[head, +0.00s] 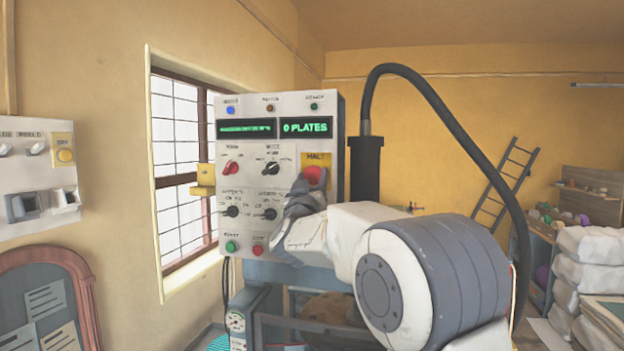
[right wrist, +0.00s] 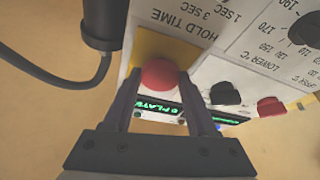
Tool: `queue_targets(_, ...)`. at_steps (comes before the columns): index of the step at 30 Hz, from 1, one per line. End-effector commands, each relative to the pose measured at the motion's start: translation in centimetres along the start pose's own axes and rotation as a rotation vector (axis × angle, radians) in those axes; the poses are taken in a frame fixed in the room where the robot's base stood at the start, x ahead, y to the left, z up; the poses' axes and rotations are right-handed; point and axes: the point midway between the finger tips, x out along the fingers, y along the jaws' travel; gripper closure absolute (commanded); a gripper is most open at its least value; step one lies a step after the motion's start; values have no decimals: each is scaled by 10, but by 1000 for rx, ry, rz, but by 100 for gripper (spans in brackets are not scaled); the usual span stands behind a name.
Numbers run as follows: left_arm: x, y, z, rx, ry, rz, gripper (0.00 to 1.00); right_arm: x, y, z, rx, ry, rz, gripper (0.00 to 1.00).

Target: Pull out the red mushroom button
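The red mushroom button (head: 314,175) sits on a yellow plate marked HALT at the right of the control panel (head: 288,104). It also shows in the right wrist view (right wrist: 160,75), with the panel upside down there. My right gripper (head: 303,190) is at the panel, just below and left of the button. In the right wrist view its two fingers (right wrist: 160,88) stand apart, one on each side of the button. Whether their tips touch it is too close to tell. My left gripper is not in view.
Several black knobs (head: 270,214) and a red knob (head: 231,168) sit near the button. A yellow block (head: 203,180) sticks out at the panel's left side. A black cylinder with a hose (head: 366,165) stands close at the right.

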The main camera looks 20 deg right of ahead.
Motion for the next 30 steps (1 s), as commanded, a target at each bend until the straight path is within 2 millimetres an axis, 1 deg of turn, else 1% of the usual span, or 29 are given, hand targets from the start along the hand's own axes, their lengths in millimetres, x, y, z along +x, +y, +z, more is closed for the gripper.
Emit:
queue_targets(1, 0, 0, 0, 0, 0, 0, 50, 0, 0, 0, 0, 0, -1, 92)
queue_targets(2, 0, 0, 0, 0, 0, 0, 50, 0, 0, 0, 0, 0, -1, 100)
queue_targets(7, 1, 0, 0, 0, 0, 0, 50, -1, 0, 0, 0, 1, -1, 100)
queue_targets(13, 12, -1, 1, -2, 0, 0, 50, -18, 0, -6, 1, 1, 0, 100)
queue_targets(20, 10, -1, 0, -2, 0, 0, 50, -17, 0, -8, -1, 0, 0, 100)
queue_targets(21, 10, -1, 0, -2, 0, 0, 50, -17, 0, -8, -1, 0, 0, 28)
queue_targets(22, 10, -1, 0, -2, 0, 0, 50, -17, 0, -8, -1, 0, 0, 16)
queue_targets(23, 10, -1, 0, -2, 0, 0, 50, -17, 0, -7, -1, 0, 0, 12)
queue_targets(30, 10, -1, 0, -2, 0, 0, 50, -17, 0, -7, -1, 0, 1, 12)
